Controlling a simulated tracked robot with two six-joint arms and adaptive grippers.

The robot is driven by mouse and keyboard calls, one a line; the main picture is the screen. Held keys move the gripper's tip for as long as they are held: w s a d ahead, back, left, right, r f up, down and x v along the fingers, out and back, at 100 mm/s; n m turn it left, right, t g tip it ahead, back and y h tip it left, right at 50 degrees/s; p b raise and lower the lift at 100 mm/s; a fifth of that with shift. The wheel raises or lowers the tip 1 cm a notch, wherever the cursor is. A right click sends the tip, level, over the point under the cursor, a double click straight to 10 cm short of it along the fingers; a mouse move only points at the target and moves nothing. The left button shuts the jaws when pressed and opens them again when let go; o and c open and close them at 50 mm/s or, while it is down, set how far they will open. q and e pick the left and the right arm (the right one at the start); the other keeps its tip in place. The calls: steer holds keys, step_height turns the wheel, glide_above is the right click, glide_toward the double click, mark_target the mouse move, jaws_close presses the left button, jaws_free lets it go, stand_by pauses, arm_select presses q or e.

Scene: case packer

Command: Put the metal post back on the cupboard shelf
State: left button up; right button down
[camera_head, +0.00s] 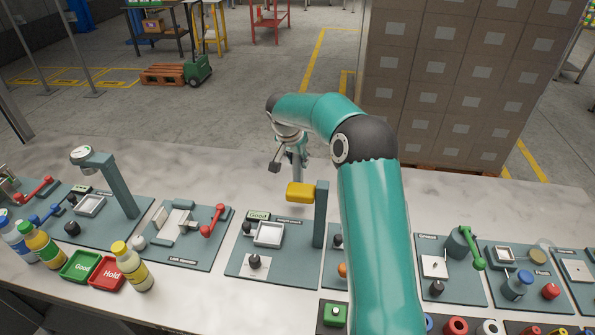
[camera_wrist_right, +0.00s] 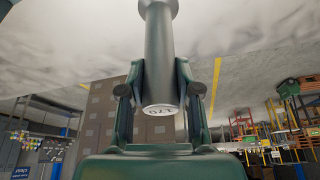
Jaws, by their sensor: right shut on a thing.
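The metal post is a grey cylinder with a wider flange at one end, and it shows in the right wrist view (camera_wrist_right: 160,50). Its near end face is pale and carries a small printed mark. My right gripper (camera_wrist_right: 152,100) is shut around the post, one finger on each side. In the head view my right gripper (camera_head: 290,150) is over the far part of the pale worktop, partly hidden behind my own arm. My left gripper is not in view. No cupboard or shelf can be made out in either view.
The worktop (camera_head: 230,165) has a row of stations along its near side. Bottles (camera_head: 132,265) and green (camera_head: 80,266) and red (camera_head: 106,273) trays stand front left. Stacked cartons (camera_head: 450,80) stand behind.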

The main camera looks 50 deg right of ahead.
mark_target(298, 172)
steer(key=shift+f+p, duration=0.5)
steer(key=shift+f, duration=2.05)
steer(key=c, duration=0.8)
jaws_free()
steer(key=shift+f, duration=0.1)
